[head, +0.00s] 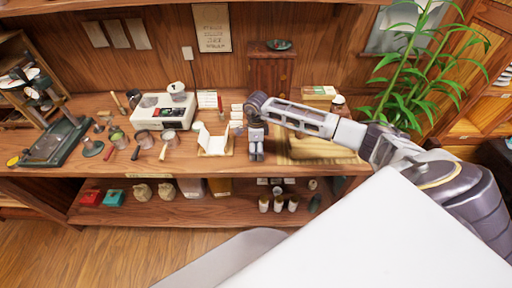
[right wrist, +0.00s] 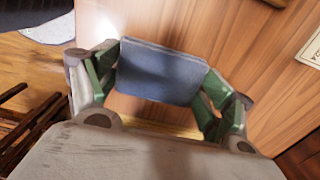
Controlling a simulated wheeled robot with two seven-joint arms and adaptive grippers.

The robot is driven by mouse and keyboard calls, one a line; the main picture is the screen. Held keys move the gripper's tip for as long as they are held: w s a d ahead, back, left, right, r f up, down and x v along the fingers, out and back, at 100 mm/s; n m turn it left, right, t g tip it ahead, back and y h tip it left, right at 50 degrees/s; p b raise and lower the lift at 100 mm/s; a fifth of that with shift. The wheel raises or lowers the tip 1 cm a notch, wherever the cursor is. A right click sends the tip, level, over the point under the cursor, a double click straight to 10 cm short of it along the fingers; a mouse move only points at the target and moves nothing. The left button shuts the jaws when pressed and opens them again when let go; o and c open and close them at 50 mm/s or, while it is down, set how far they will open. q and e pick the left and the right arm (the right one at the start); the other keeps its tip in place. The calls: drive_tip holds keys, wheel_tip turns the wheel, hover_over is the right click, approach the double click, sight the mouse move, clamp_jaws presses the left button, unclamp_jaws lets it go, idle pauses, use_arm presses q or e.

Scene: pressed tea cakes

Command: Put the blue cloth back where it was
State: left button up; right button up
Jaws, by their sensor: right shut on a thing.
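The blue cloth (right wrist: 162,72) is a folded blue-grey rectangle in the right wrist view. It sits between the green-padded fingers of my right gripper (right wrist: 160,85), which are shut on its left and right sides. In the head view my right gripper (head: 256,152) points down at the front of the wooden counter, just right of the white paper on a tan board (head: 214,140). The cloth cannot be made out there. My left gripper is not in view.
A tan tray or mat (head: 318,150) lies right of my gripper, partly behind my arm. A white scale-like box (head: 162,112) and several small tools and jars stand to the left. The lower shelf (head: 225,210) holds bags, boxes and cups. A leafy plant (head: 405,85) stands at the right.

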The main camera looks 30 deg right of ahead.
sight(256, 149)
drive_tip(key=shift+f, duration=0.2)
drive_tip(key=o, duration=0.9)
drive_tip(key=shift+r, duration=0.25)
wheel_tip(256, 149, up, 12)
drive_tip(key=shift+b, duration=1.05)
